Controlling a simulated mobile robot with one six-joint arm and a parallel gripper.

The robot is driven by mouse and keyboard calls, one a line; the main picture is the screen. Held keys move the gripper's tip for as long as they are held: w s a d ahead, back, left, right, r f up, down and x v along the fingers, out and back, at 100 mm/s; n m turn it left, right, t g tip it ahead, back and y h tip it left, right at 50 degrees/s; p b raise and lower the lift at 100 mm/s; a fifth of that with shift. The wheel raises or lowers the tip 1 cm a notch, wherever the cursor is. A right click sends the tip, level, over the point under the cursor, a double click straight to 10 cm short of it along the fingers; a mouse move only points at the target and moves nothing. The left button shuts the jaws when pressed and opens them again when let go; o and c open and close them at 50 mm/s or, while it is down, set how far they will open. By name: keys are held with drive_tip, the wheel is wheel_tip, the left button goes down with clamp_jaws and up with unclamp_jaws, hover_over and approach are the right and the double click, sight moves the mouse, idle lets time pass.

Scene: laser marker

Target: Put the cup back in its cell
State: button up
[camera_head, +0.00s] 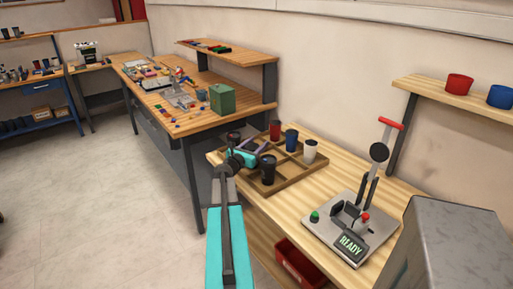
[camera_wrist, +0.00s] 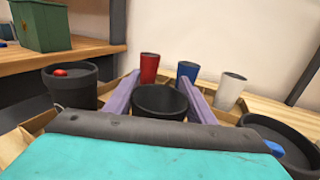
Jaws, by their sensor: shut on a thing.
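My gripper (camera_wrist: 160,84) is shut on a black cup (camera_wrist: 160,101), with one purple finger on each side of it. In the head view my gripper (camera_head: 252,150) is over the wooden tray with cells (camera_head: 286,184), and it mostly hides the held cup there. The held cup looks upright. I cannot tell whether its base is inside a cell or above it. A red cup (camera_head: 275,130), a blue cup (camera_head: 291,140) and a white cup (camera_head: 309,152) stand in the tray's far row.
Dark cups stand close on both sides of my gripper: one at left (camera_wrist: 70,88) with red on top, one at right (camera_wrist: 284,146) with blue. The marking machine (camera_head: 350,225) showing READY is right of the tray. A shelf (camera_head: 450,98) holds red and blue containers.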

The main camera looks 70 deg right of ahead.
drive_tip(key=shift+f, duration=0.5)
drive_tip(key=shift+f, duration=0.2)
drive_tip(key=o, duration=0.7)
drive_tip(key=shift+r, duration=0.2)
drive_tip(key=w+a+b, duration=0.1)
drive_tip(key=w+a, duration=0.1)
drive_tip(key=a, duration=1)
drive_tip(key=shift+b, duration=0.4)
drive_tip(key=shift+d, duration=0.1)
